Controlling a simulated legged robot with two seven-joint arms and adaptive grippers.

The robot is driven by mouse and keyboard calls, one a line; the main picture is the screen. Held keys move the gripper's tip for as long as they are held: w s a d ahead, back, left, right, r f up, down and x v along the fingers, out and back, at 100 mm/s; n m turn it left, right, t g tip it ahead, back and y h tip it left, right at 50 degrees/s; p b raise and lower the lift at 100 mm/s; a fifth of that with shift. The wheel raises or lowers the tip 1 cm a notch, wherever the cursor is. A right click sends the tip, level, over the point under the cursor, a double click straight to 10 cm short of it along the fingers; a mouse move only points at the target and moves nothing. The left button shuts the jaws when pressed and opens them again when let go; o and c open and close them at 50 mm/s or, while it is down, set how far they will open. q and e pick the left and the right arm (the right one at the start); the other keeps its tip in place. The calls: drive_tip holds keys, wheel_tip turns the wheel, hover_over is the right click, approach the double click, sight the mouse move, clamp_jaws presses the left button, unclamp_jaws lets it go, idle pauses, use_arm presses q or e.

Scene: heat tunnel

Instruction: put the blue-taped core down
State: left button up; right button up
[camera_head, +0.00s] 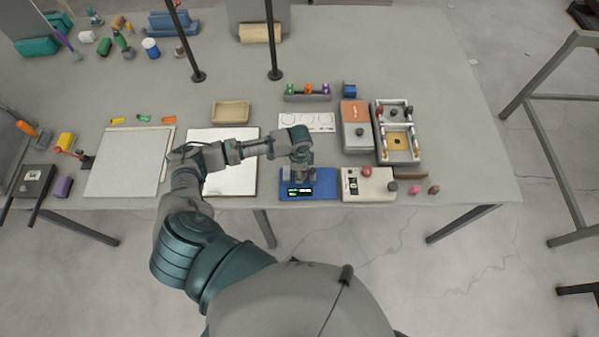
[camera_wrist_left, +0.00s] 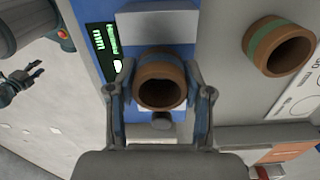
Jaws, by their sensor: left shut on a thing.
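My left gripper (camera_head: 300,172) is over the blue scale (camera_head: 325,183) at the table's front edge. The left wrist view shows its fingers (camera_wrist_left: 161,100) shut on a brown core (camera_wrist_left: 161,68), whose open end faces the camera. The core is over the scale; I cannot tell whether it touches it. My right gripper (camera_wrist_left: 22,82) is at the left wrist view's left edge, apparently open and empty.
A white device with a red knob (camera_head: 368,184) is right of the scale. A white card with circles (camera_head: 306,122) and a rack of coloured pieces (camera_head: 307,96) lie behind. White boards (camera_head: 128,165) lie left. Bare table (camera_head: 400,55) is free at the back right.

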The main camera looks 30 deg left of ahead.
use_arm(q)
drive_tip(key=shift+f, duration=0.6)
drive_tip(key=shift+a, duration=0.1)
drive_tip(key=shift+f, duration=0.1)
drive_tip(key=o, duration=1.2)
drive_tip(key=shift+a, duration=0.15)
wheel_tip(320, 180, up, 12)
drive_tip(key=shift+w+r, duration=0.1)
